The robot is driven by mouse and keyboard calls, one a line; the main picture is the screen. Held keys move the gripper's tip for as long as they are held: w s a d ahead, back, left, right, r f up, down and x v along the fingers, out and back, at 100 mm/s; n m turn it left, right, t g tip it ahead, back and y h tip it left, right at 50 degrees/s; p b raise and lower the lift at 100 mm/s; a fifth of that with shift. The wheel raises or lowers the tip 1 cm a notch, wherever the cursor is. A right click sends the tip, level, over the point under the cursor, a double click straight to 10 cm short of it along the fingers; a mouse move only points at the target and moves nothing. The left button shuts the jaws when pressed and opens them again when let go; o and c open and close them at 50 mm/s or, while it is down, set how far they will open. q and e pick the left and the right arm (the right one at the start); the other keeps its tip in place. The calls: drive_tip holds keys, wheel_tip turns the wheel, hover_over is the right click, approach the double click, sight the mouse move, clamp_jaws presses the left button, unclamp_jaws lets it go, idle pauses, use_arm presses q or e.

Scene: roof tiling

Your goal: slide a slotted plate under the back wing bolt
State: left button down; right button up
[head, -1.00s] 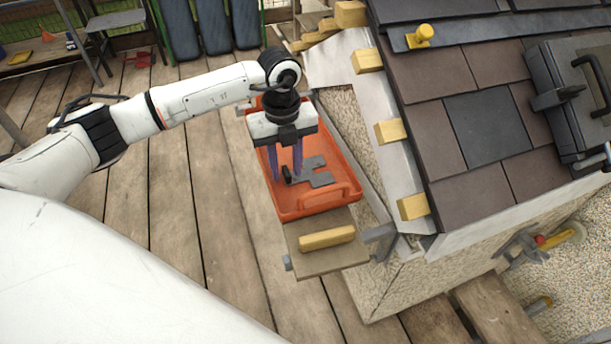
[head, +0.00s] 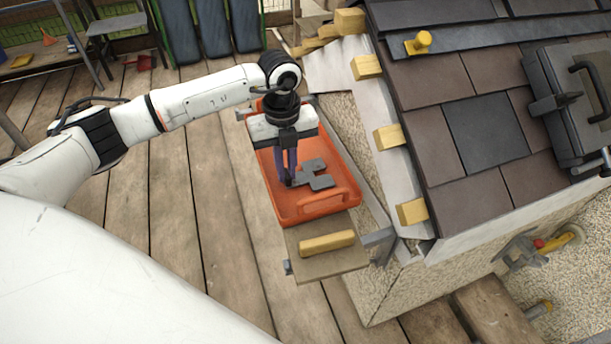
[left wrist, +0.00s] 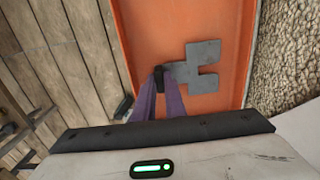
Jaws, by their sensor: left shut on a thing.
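The grey slotted plate (head: 318,174) lies in or just above the orange tray (head: 268,178); I cannot tell whether it touches the floor. Its slot opens to the right in the left wrist view, where the plate (left wrist: 204,66) shows whole apart from its gripped end. My left gripper (head: 288,181) points down into the tray, its purple fingers shut on the plate's small dark upright tab (left wrist: 159,78). A yellow wing bolt (head: 421,41) stands on the dark strip (head: 480,32) across the roof's upper part. The gap beneath it is too small to make out. My right gripper is not in view.
Brown tiles and one dark tile (head: 486,131) cover the roof, right of the tray. A grey case (head: 560,85) sits on the roof at right. Wooden blocks (head: 388,137) line the roof's edge. A yellow block (head: 326,242) lies on a board before the tray.

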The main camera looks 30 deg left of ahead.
use_arm(q)
drive_tip(key=shift+r+p, duration=0.8)
drive_tip(key=shift+r, duration=0.45)
drive_tip(key=shift+r+p, duration=0.7)
drive_tip(key=shift+r, duration=0.2)
